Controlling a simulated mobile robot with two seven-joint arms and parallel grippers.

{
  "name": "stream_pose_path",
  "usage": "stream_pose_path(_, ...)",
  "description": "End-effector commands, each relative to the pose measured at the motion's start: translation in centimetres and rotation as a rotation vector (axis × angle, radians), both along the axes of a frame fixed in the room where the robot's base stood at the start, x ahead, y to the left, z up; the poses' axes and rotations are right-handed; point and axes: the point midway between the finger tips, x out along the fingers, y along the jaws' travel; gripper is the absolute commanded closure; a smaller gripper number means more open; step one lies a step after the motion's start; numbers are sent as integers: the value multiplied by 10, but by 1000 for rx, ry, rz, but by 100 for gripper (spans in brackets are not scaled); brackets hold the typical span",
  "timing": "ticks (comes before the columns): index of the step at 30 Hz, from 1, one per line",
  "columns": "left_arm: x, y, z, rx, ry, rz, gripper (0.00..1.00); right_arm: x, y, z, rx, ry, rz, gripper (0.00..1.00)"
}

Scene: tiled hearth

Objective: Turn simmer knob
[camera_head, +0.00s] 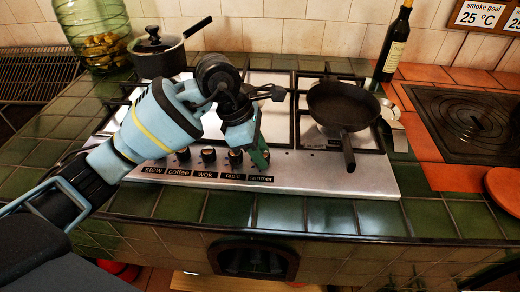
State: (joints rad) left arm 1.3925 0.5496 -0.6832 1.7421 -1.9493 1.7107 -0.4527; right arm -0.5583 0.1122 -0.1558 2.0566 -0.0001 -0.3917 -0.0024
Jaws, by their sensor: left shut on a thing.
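The hob's steel front panel (370,180) carries a row of dark knobs labelled stew, coffee, wok, rapid and simmer. My left gripper (260,158) reaches down from the left, with its fingers at the simmer knob, right above the simmer label (261,179). It is shut on that knob. The fingers hide most of the simmer knob, so its pointer cannot be read. The rapid knob (235,157) is just left of the fingers, and the wok knob (208,155) is further left. My right gripper does not show.
A black frying pan (342,105) sits on the right burner, its handle pointing toward the front panel. A lidded saucepan (158,55) stands at the back left beside a glass jar (95,30). A dark bottle (394,45) stands at the back right. Green tiles edge the front.

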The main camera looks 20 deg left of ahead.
Motion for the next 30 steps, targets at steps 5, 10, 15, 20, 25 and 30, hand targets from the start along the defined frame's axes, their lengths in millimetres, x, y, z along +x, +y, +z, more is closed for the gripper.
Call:
stream_pose_path(5, 0, 0, 1, -1, 0, 26, 93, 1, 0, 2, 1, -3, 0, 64)
stream_pose_path(10, -1, 0, 1, 1, -1, 100, 93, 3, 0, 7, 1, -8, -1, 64)
stream_pose_path(15, -2, 0, 3, 0, -3, 224, 93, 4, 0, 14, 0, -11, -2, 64)
stream_pose_path(20, -3, -1, 4, 1, -3, 372, 93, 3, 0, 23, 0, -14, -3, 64)
stream_pose_path(25, -3, -2, 4, -1, -2, 533, 93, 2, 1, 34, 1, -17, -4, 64)
stream_pose_path(30, -4, -3, 4, -1, -4, 695, 93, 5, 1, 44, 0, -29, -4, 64)
